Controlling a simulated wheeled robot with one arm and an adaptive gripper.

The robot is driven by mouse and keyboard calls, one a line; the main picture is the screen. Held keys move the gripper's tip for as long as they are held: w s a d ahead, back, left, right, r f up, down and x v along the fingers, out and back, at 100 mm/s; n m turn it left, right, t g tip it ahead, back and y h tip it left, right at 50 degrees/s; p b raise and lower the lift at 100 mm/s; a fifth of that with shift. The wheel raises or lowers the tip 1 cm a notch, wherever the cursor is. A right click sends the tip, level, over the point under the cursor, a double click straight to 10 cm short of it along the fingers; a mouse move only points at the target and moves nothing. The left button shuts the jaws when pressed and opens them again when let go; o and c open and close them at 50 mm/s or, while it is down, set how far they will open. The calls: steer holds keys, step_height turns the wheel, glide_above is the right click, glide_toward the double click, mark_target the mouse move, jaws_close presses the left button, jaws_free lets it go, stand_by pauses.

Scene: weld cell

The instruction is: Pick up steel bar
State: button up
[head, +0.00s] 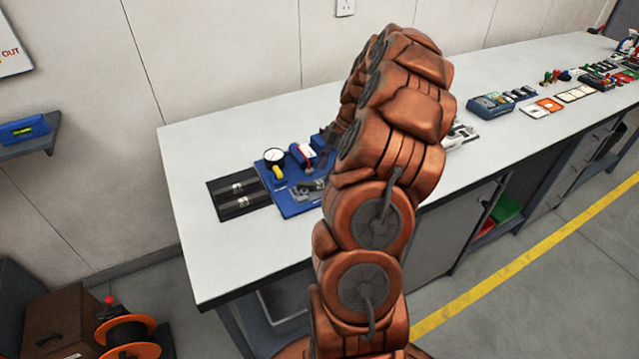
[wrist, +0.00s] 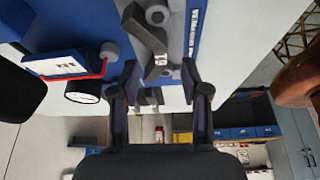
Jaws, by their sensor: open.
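In the wrist view, a dark grey bar-like piece (wrist: 145,30) with a pale number label lies on a blue mat, ahead of and between my fingers. I cannot tell for sure that it is the steel bar. My gripper (wrist: 160,80) is open, its two dark fingers apart, with nothing clearly held between them. In the head view, grey metal pieces (head: 309,189) lie on the blue mat (head: 292,207). My arm hides most of my gripper and the right side of the mat there.
A round white dial gauge (head: 274,156) and a red, white and blue device (head: 303,153) stand at the mat's back. A black tray (head: 240,211) with small shiny pieces lies to its left. The white bench top (head: 220,262) is clear in front.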

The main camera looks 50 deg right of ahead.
mark_target(321, 181)
steer(key=p+x, duration=0.1)
steer(key=x, duration=0.2)
steer(key=shift+s+a+p, duration=0.1)
steer(key=shift+a+p, duration=0.05)
steer(key=shift+p, duration=0.25)
steer(key=shift+a+f, duration=0.1)
steer(key=shift+f, duration=0.4)
jaws_close()
